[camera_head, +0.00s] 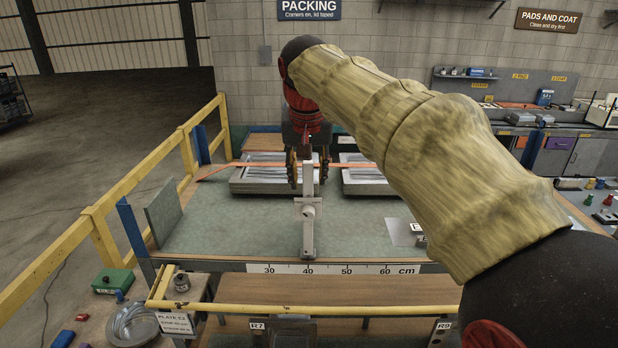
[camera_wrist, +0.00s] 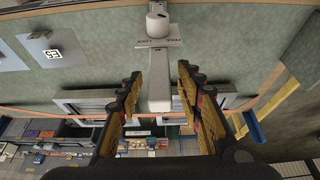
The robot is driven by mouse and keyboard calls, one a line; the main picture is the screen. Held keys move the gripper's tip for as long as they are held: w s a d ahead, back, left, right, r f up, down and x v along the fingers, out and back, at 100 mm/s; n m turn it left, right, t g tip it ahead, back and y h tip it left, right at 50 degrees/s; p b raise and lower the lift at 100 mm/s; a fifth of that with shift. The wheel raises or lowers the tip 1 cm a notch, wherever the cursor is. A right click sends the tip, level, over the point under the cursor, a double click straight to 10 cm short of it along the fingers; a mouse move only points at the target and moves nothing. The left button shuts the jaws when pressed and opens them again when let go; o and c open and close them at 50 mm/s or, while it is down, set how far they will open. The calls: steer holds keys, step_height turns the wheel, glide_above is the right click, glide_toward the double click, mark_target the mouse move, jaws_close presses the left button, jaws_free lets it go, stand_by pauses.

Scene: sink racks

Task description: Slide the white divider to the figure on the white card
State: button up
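The white divider (camera_head: 308,232) is a narrow bar across the green bench top, with a round knob on a small plate. Its front end is close to the 40 mark of the cm scale (camera_head: 335,268). In the wrist view the divider (camera_wrist: 159,92) lies between my fingers, with a gap on each side; its knob (camera_wrist: 158,24) and lettered plate are above. My gripper (camera_head: 307,182) is open around the divider's far part and points down; its fingers also show in the wrist view (camera_wrist: 158,92). The white card (camera_head: 175,323) is at the front left; its last line is too small to read surely.
Two grey trays (camera_head: 250,186) (camera_head: 366,188) lie behind, left and right of the divider. An orange strip (camera_head: 215,171) crosses there. A grey plate (camera_head: 404,232) lies at right. A green upright panel (camera_head: 163,209) and yellow rail (camera_head: 150,190) bound the left side.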

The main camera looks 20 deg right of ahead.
steer(key=shift+x, duration=1.15)
steer(key=shift+c, duration=1.1)
jaws_close()
